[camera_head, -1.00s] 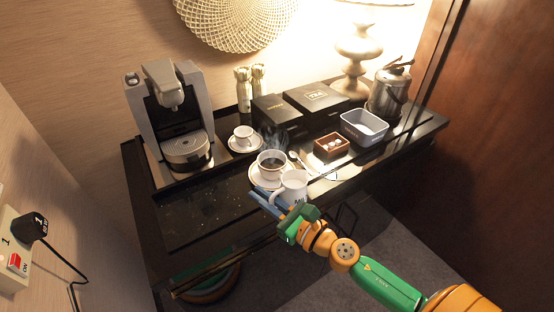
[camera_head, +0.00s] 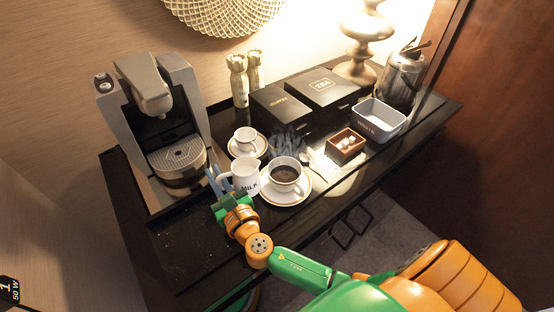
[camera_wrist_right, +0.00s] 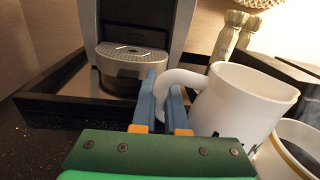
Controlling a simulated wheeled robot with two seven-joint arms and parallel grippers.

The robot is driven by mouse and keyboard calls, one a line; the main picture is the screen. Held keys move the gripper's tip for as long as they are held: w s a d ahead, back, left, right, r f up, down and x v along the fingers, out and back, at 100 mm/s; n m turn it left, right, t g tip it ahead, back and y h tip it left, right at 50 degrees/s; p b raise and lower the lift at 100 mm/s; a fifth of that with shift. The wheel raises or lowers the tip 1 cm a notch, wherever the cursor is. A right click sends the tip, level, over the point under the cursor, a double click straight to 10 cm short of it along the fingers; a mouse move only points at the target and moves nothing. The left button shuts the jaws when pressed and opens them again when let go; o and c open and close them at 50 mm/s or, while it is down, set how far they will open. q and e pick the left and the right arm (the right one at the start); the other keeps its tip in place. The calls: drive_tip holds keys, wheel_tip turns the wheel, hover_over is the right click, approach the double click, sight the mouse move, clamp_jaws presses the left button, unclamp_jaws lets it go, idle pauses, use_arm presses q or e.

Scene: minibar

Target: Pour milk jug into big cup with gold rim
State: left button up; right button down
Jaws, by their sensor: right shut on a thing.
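The white milk jug (camera_head: 246,175), marked "MILK", is upright just left of the big cup. My right gripper (camera_head: 219,183) is shut on its handle, with the blue fingers at the handle's left side. In the right wrist view the jug (camera_wrist_right: 240,103) is right of my fingers (camera_wrist_right: 164,90); its inside is mostly hidden. The big cup with gold rim (camera_head: 285,174) holds dark steaming coffee and stands on a saucer (camera_head: 301,196). Part of the cup (camera_wrist_right: 290,152) shows low at the right of the wrist view. My left gripper is not in view.
A coffee machine (camera_head: 150,105) stands left of the jug. A small cup (camera_head: 245,138) on a saucer is just behind. A sugar box (camera_head: 345,144), grey bin (camera_head: 376,122) and black boxes (camera_head: 283,104) are to the right and back. The front left counter (camera_head: 185,238) is clear.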

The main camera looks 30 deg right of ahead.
sight(235, 161)
drive_tip(key=shift+s+r, duration=0.3)
drive_tip(key=shift+s, duration=0.1)
drive_tip(key=shift+w+d+r+p, duration=0.15)
drive_tip(key=shift+r+p, duration=0.25)
drive_tip(key=shift+r, duration=0.1)
drive_tip(key=d+r+m, duration=0.1)
drive_tip(key=r+m, duration=0.1)
drive_tip(key=s+d+r+m+p, duration=0.1)
drive_tip(key=r+m, duration=0.1)
drive_tip(key=r, duration=0.1)
drive_tip(key=d+r+m+t, duration=0.1)
drive_tip(key=d+r+m, duration=0.1)
drive_tip(key=r, duration=0.1)
drive_tip(key=shift+s+d+h+p, duration=0.1)
drive_tip(key=shift+s+h+p, duration=0.1)
drive_tip(key=shift+h+p, duration=0.15)
drive_tip(key=shift+d+r+m, duration=0.2)
drive_tip(key=shift+d+m, duration=0.05)
drive_tip(key=shift+m, duration=0.15)
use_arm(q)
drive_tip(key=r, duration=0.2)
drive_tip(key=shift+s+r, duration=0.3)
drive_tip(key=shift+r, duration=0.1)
use_arm(e)
drive_tip(key=shift+w+d, duration=0.1)
drive_tip(key=shift+w, duration=0.15)
drive_tip(key=shift+s+r, duration=0.1)
